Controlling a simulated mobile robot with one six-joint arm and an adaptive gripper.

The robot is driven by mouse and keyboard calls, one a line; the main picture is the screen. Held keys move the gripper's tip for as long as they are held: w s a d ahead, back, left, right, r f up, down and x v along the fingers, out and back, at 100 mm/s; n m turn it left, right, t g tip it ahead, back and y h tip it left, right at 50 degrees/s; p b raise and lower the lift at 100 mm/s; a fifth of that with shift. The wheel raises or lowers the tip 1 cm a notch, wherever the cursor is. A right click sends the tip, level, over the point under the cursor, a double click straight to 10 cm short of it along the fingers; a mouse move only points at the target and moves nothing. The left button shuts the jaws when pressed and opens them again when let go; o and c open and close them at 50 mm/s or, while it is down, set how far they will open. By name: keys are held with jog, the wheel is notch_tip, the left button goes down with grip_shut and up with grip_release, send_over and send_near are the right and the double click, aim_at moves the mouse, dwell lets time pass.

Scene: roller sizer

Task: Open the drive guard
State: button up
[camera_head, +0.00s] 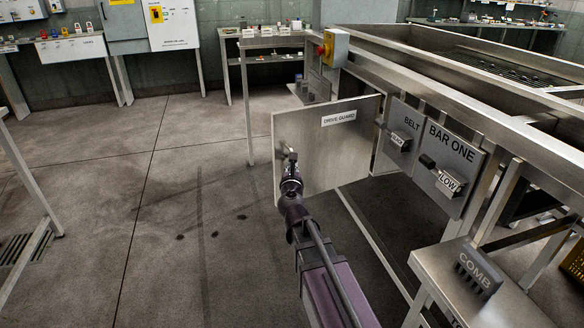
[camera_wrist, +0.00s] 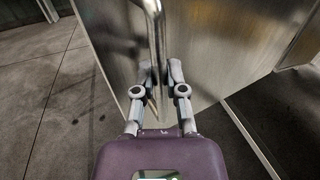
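The drive guard (camera_head: 330,150) is a bare metal panel with a "DRIVE GUARD" label (camera_head: 339,118). It stands swung out at an angle from the machine's side, its right edge near the frame. It also fills much of the wrist view (camera_wrist: 230,45). A vertical metal bar handle (camera_wrist: 154,28) stands off its face near the left edge. My gripper (camera_head: 289,157) is at that handle. In the wrist view my gripper's two fingers (camera_wrist: 160,76) are apart, one on each side of the handle's lower part. Contact with the handle is not clear.
Right of the guard are the "BELT" panel (camera_head: 407,120) and "BAR ONE" panel (camera_head: 450,150), each with a lever. A metal bench (camera_head: 455,285) with a "COMB" block (camera_head: 478,268) stands at front right. A yellow switch box (camera_head: 336,48) is above.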

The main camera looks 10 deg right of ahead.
jog(key=o, duration=0.5)
jog(key=shift+c, duration=0.2)
jog(key=s+a, duration=0.1)
jog(key=s, duration=0.6)
jog(key=shift+s+a, duration=0.15)
jog(key=shift+a, duration=0.05)
